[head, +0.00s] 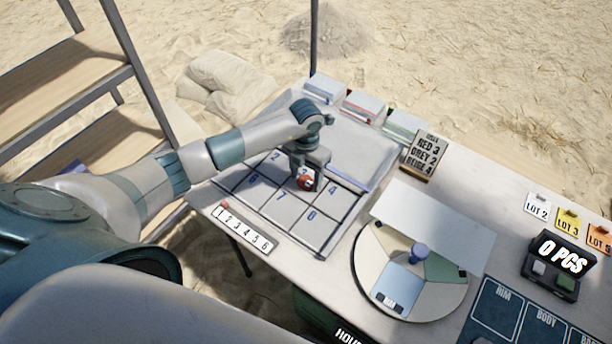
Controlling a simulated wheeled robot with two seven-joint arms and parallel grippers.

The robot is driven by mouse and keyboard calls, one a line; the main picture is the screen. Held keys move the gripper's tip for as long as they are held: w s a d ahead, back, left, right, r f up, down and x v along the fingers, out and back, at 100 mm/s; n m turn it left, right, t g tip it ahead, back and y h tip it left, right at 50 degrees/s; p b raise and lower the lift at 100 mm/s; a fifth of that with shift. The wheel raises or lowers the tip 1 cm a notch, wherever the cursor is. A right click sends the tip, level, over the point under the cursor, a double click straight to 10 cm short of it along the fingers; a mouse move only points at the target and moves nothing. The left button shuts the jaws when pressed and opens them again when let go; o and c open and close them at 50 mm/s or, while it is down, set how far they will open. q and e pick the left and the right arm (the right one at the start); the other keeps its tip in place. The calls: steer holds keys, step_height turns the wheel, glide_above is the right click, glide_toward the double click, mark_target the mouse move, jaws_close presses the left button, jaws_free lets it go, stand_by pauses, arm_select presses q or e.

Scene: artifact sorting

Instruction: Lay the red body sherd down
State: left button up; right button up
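The red body sherd (306,183) is a small rounded red piece with a pale patch, low over the numbered grid board (317,236). My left gripper (306,179) points down at the board with its fingers on either side of the sherd and looks shut on it. The sherd is at the cell left of the one marked 4. I cannot tell whether it touches the board. The fingers and wrist hide part of the cells there. My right gripper is not in view.
A round turntable (434,300) with a small scale stands right of the board, partly under a pale panel (432,228). A tally sign (425,156) and several lidded boxes (368,105) line the back edge. A counter (556,266) and labelled mat (541,332) lie at right.

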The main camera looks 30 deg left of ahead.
mark_target(306, 182)
arm_select(q)
steer(key=shift+r, duration=0.1)
steer(key=shift+r, duration=0.15)
steer(key=shift+w+r, duration=0.1)
steer(key=shift+r, duration=0.2)
step_height(306, 182, up, 11)
steer(key=b, duration=0.3)
steer(key=shift+r+b, duration=0.15)
steer(key=shift+b, duration=0.2)
